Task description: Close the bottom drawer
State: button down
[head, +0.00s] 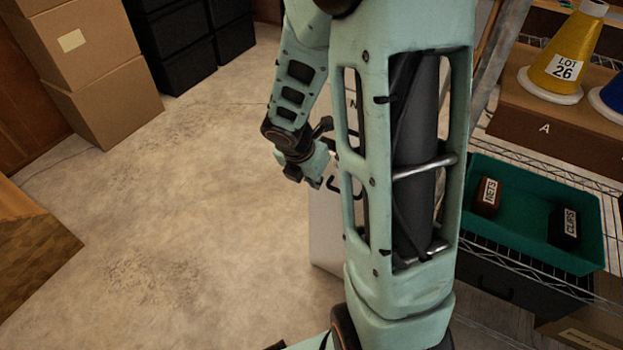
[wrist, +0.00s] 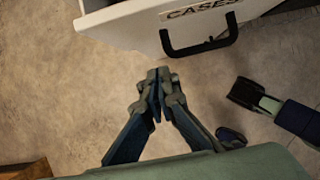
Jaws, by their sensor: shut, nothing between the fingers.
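A white drawer front (wrist: 130,30) with a "CASES" label and a black bar handle (wrist: 205,47) fills the top of the wrist view. I cannot tell from this view how far it stands out. My gripper (wrist: 158,78) is shut and empty, just below the drawer front and left of the handle, with floor behind its fingers. In the head view my gripper (head: 316,182) is beside a pale cabinet (head: 325,235), which my own arm and column mostly hide. Part of a dark handle (head: 347,188) shows there.
A wire shelf at right holds a green bin (head: 525,225) and a yellow cone (head: 562,65). Cardboard boxes (head: 95,60) and black crates (head: 185,45) stand at the back left. A wooden box (head: 30,255) is at the left edge. The concrete floor between is clear.

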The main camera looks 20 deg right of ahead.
aim_at(328, 170)
jog(key=shift+w+d+f, duration=0.3)
jog(key=shift+w+d, duration=0.4)
jog(key=shift+d, duration=0.2)
jog(key=shift+w+d+f, duration=0.25)
jog(key=shift+w+d, duration=0.4)
jog(key=shift+d, duration=0.2)
jog(key=shift+p, duration=0.4)
jog(key=shift+w+d+r+p, duration=0.2)
jog(key=shift+w+d+p, duration=0.3)
jog(key=shift+d+p, duration=0.15)
jog(key=shift+w+d+f, duration=0.2)
jog(key=shift+w+d, duration=0.1)
jog(key=shift+d, duration=0.05)
